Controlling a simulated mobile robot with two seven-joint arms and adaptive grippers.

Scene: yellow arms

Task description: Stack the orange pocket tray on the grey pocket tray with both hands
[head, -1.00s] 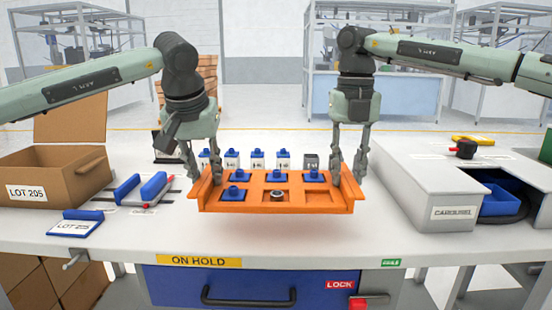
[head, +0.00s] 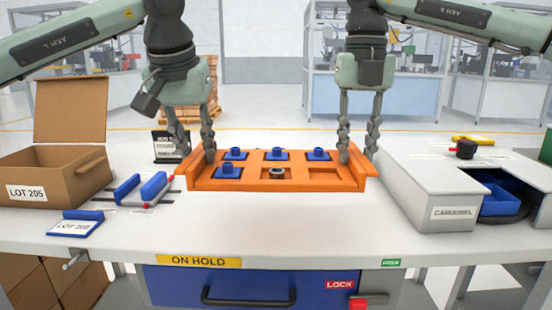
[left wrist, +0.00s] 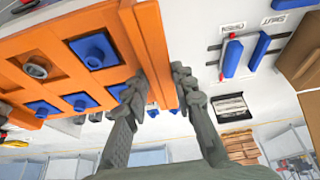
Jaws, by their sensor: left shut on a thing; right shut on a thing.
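The orange pocket tray (head: 240,184) is held level above the white table in the head view. It has blue pieces in several pockets and a dark ring (head: 276,174) in the front middle pocket; the front right pocket looks empty. My left gripper (head: 196,153) is shut on its left end wall, and my right gripper (head: 357,155) is shut on its right end wall. In the left wrist view my left gripper (left wrist: 157,85) has one finger on each side of the orange wall (left wrist: 155,50). I cannot make out the grey pocket tray.
A cardboard box (head: 50,175) labelled LOT 205 stands at the left. A blue-handled device (head: 145,188) and a blue-edged card (head: 76,224) lie near it. A grey CAROUSEL housing (head: 440,190) stands at the right. The table front below the tray is clear.

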